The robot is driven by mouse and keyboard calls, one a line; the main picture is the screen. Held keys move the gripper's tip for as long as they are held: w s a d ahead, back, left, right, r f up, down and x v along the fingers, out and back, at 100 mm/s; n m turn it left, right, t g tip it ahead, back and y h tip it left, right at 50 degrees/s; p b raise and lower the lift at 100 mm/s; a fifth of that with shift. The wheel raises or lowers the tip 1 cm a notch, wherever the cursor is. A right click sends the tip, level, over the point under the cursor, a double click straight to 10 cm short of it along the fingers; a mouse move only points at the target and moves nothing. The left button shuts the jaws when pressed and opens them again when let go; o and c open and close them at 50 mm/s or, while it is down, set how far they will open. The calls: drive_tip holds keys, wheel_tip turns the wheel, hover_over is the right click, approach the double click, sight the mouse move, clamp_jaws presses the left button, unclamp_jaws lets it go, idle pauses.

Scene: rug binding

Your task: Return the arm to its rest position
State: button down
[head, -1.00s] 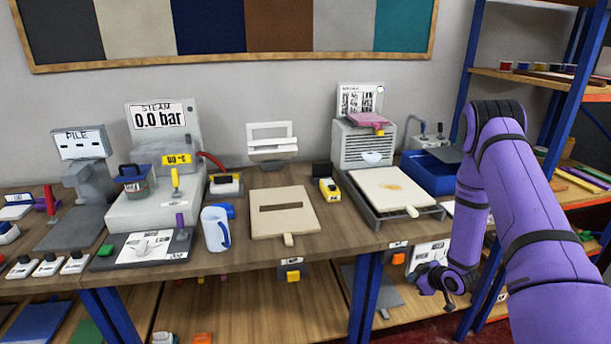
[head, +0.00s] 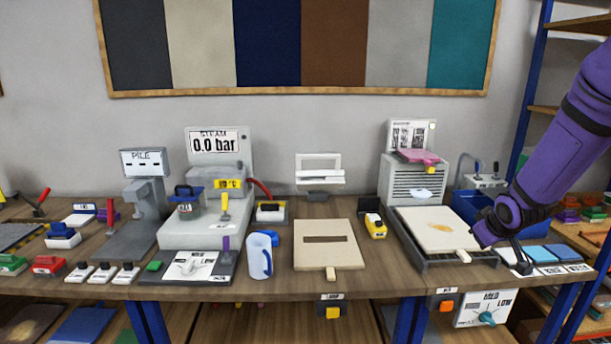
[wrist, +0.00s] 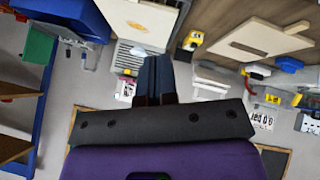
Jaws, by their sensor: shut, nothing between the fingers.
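My purple arm (head: 560,135) comes in from the right edge of the head view and slants down to the bench's right part. Its dark lower end shows in front of the right end of the grey tray with the cream board (head: 436,228); the fingertips are hard to make out there. In the wrist view my gripper (wrist: 155,62) has its two dark blue fingers side by side, shut and empty. The wrist picture is upside down, with the bench at the top and the wall below. I cannot tell whether the arm touches anything.
A blue bin (head: 470,203) stands behind my arm's end, and blue swatches (head: 535,255) lie beside it. A slotted board (head: 312,256), a yellow tool (head: 375,226), a blue-white jug (head: 259,255) and the steam machine (head: 205,225) stand further left. A blue-post shelf (head: 530,90) is at the right.

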drive_tip(key=s+a+r+m, duration=0.2)
drive_tip(key=s+a+r, duration=0.2)
drive_tip(key=s+r, duration=0.45)
drive_tip(key=s+a+r, duration=0.3)
drive_tip(key=s, duration=0.5)
drive_tip(key=s+a+r+m+g+y, duration=0.1)
drive_tip(key=s+a+r, duration=0.2)
drive_tip(key=s, duration=0.5)
drive_tip(key=s+a+r+m+g, duration=0.1)
drive_tip(key=s+a+r, duration=0.2)
drive_tip(key=s+r, duration=0.2)
drive_tip(key=s, duration=0.2)
drive_tip(key=shift+s+a, duration=0.2)
drive_tip(key=shift+s, duration=0.2)
